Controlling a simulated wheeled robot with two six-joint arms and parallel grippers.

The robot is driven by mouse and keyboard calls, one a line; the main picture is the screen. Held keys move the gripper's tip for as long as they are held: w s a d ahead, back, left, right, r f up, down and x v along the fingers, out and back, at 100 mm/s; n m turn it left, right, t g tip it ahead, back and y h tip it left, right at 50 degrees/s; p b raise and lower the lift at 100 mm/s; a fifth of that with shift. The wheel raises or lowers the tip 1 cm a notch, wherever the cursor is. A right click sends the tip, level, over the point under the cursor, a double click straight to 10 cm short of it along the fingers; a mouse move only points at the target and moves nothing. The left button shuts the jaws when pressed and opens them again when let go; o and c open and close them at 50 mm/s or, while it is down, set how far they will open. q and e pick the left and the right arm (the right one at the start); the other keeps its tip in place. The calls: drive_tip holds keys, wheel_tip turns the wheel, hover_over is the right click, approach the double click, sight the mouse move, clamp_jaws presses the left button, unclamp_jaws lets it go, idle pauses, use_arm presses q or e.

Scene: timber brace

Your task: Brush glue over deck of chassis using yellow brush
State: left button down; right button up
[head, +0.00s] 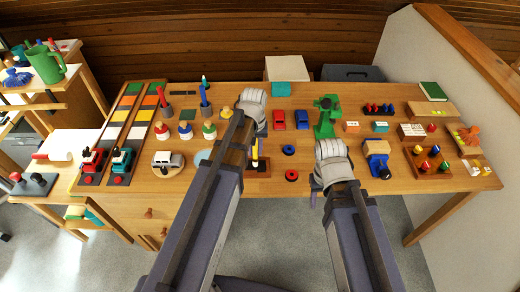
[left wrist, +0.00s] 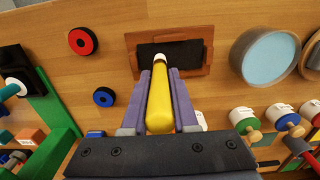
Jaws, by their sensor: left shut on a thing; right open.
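The yellow brush (left wrist: 160,105) is held between the fingers of my left gripper (left wrist: 160,75), which is shut on its handle. Its pale tip lies over the dark top of a wooden piece, seemingly the chassis (left wrist: 199,68). I cannot tell whether the tip touches it. In the head view, the brush (head: 255,150) shows beside my left arm, above the wooden piece (head: 264,172), which is partly hidden. My right gripper (head: 316,190) is open near the table's front edge, right of the red ring. Its fingers are partly hidden by its own hand.
A red ring (head: 291,175) and a blue ring (head: 288,150) lie right of the wooden piece. A round dish with a light blue inside (left wrist: 268,60) and several banded pots (head: 209,131) stand left of it in the head view. A green stand (head: 325,120) rises behind my right gripper.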

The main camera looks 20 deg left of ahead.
use_arm(q)
drive_tip(key=shift+s+a, duration=0.25)
drive_tip(key=shift+a, duration=0.7)
drive_tip(key=shift+a, duration=0.1)
drive_tip(key=shift+s+a, duration=0.3)
drive_tip(key=shift+a, duration=0.6)
drive_tip(key=shift+s+a, duration=0.3)
drive_tip(key=shift+a, duration=0.6)
drive_tip(key=shift+d, duration=0.1)
drive_tip(key=shift+w+d, duration=0.3)
drive_tip(key=shift+d, duration=0.65)
drive_tip(key=shift+w+d, duration=0.3)
drive_tip(key=shift+d, duration=0.65)
drive_tip(key=shift+w+d, duration=0.3)
drive_tip(key=shift+d, duration=0.7)
drive_tip(key=shift+w+d, duration=0.25)
drive_tip(key=shift+d, duration=0.7)
